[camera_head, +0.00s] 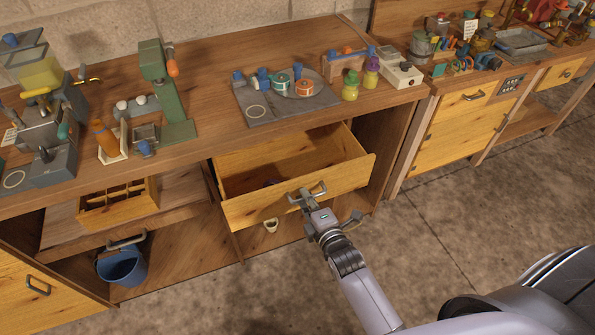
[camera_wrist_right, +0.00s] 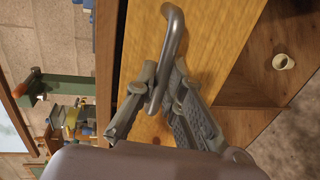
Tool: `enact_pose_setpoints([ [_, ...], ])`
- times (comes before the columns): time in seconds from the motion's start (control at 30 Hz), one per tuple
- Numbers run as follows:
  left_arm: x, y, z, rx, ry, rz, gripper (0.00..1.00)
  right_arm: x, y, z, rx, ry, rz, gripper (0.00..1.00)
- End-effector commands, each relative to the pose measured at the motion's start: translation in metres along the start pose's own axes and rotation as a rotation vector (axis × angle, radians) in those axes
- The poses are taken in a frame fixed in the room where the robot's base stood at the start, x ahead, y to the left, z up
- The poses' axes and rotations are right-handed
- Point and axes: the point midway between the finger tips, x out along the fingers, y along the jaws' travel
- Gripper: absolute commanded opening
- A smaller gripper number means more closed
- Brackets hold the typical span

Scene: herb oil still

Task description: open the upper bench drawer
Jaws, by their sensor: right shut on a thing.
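The upper bench drawer (camera_head: 345,180) is pulled out from under the worktop, and its inside shows in the head view, with a small dark thing lying in it. Its grey bar handle (camera_head: 318,190) is on the wooden front. My right gripper (camera_head: 304,196) is at the handle. In the right wrist view the fingers of my right gripper (camera_wrist_right: 158,88) are closed around the handle bar (camera_wrist_right: 172,45), with the drawer front (camera_wrist_right: 215,40) just beyond. My left gripper is not in view.
A wooden worktop (camera_head: 225,95) runs above the drawer, with a green press (camera_head: 165,95) and a grey tray (camera_head: 262,110) on it. A white cup (camera_head: 271,226) is in the open space below. A blue bucket (camera_head: 122,268) stands lower left. The floor at right is clear.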

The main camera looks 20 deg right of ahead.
Motion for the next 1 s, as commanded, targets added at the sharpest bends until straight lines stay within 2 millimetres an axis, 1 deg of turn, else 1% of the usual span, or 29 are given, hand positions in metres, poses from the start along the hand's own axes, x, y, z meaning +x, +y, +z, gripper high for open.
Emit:
enact_pose_setpoints([
  [0.03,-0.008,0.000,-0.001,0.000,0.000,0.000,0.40,-0.011,0.000,0.000,0.001,0.000,-0.004,0.00],
  [0.1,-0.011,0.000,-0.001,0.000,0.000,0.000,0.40,-0.021,-0.003,0.000,0.001,0.000,-0.003,0.00],
  [0.3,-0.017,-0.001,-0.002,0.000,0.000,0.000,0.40,-0.041,-0.008,0.000,0.001,-0.001,-0.002,0.00],
  [0.5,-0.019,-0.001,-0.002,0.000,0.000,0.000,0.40,-0.047,-0.011,0.000,0.001,-0.001,0.000,0.00],
  [0.8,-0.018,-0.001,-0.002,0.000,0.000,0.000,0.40,-0.047,-0.011,0.000,0.001,-0.001,0.000,0.00],
  [0.83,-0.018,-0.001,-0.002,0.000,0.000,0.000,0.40,-0.047,-0.011,0.000,0.001,-0.001,0.000,0.10],
  [1.0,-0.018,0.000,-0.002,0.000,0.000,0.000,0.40,-0.047,-0.011,0.000,0.001,-0.001,0.001,0.21],
])
